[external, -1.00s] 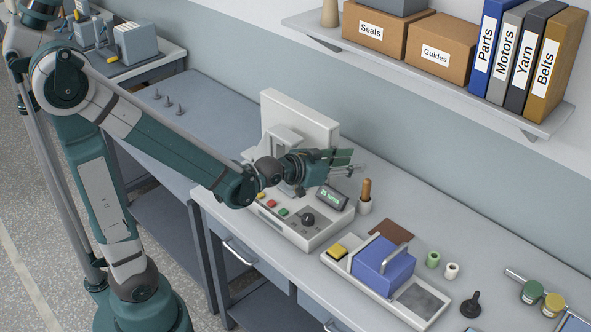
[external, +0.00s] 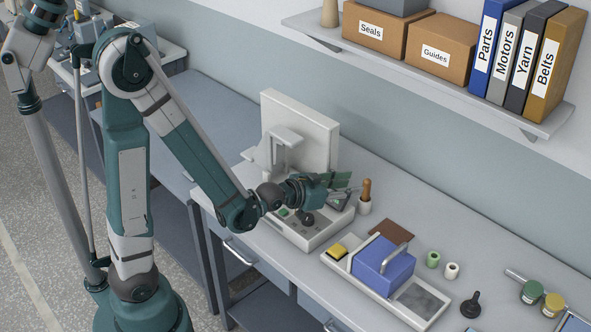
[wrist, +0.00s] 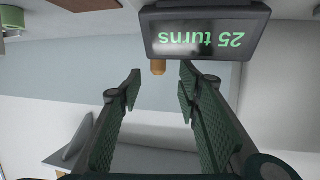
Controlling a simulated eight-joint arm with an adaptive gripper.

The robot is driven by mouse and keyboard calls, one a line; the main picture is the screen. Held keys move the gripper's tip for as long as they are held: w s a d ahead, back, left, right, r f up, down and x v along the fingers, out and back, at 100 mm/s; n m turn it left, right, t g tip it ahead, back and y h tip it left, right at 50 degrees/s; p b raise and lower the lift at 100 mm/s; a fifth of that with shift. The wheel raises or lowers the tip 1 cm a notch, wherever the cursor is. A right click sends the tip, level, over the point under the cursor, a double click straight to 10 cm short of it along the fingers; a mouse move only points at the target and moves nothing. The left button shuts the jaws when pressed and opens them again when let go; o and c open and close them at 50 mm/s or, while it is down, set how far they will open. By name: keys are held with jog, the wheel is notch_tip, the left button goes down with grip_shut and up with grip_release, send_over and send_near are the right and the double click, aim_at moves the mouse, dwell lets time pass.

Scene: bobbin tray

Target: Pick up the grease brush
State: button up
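I cannot tell from these views whether a finger touches the handle.
The machine's "25 turns" display (wrist: 205,35) is close to the fingers in the wrist view. The white machine (external: 300,120) stands behind and below my gripper. A tray (external: 340,262) holding a blue block (external: 384,268) lies to the right. The shelf (external: 440,75) is above.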

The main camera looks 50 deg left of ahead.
aim_at(364, 182)
jog(key=shift+x, duration=1.25)
jog(key=shift+w+b, duration=0.15)
jog(key=shift+b, duration=0.15)
jog(key=shift+d+r+b+x, duration=0.1)
jog(key=shift+b+x, duration=0.2)
jog(key=shift+x, duration=0.95)
jog(key=shift+d+r+b+x, duration=0.1)
jog(key=shift+b+x, duration=0.15)
jog(key=shift+x, duration=1)
jog(key=shift+c, duration=0.4)
jog(key=c, duration=0.9)
